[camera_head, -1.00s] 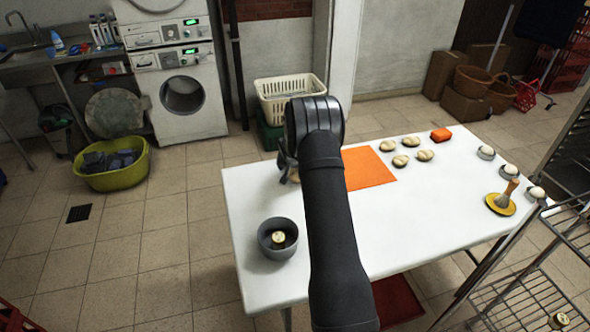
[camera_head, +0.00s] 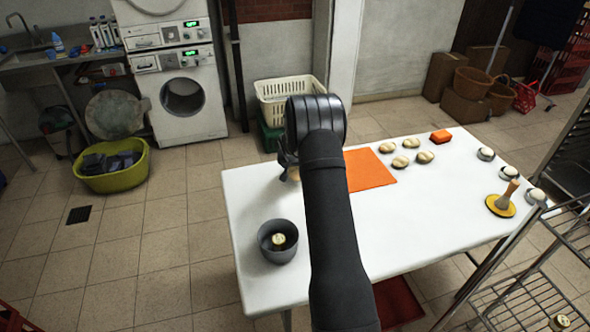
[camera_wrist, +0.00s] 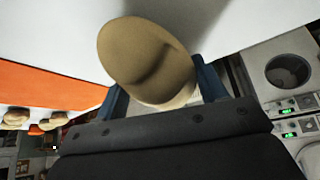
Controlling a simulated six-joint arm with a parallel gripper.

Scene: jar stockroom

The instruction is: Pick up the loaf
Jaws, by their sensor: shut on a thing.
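In the wrist view a tan, rounded loaf (camera_wrist: 146,55) sits between the two blue-grey fingers of my gripper (camera_wrist: 165,90). The gripper is shut on it. In the head view my gripper (camera_head: 287,165) is over the left back part of the white table, left of the orange mat. Only a small bit of the loaf (camera_head: 293,174) shows there, since my arm hides most of it. I cannot tell how far the loaf is above the table.
A dark bowl (camera_head: 278,241) with a pale round piece in it stands at the table's front left. Several rolls (camera_head: 411,142) lie right of the orange mat (camera_head: 368,170). An orange block (camera_head: 441,136), small bowls and a brush (camera_head: 507,192) on a yellow disc are farther right.

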